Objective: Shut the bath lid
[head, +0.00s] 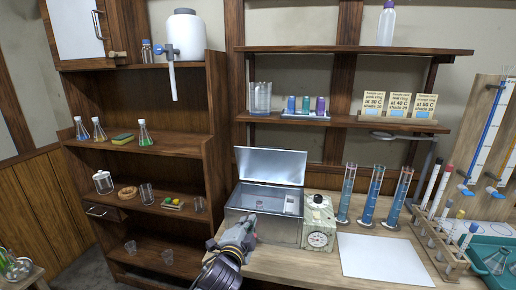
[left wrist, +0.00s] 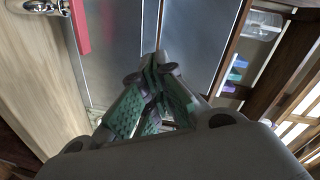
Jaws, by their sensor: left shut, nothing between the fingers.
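The metal bath (head: 262,212) stands on the bench in the head view, with its lid (head: 270,165) raised open at the back. Inside the bath a small white item shows at the right. My left gripper (head: 248,219) is in front of the bath near its front left wall, shut and empty; I cannot tell whether it touches the bath. In the left wrist view the shut green fingers (left wrist: 155,70) are in front of grey metal panels (left wrist: 190,35). My right gripper is in neither view.
A cream dial box (head: 319,225) stands right of the bath. Blue-filled cylinders (head: 373,195), a white sheet (head: 382,258) and a wooden rack of tubes (head: 440,240) are farther right. A shelf unit (head: 165,140) with glassware stands left. Shelves (head: 345,121) hang above the bath.

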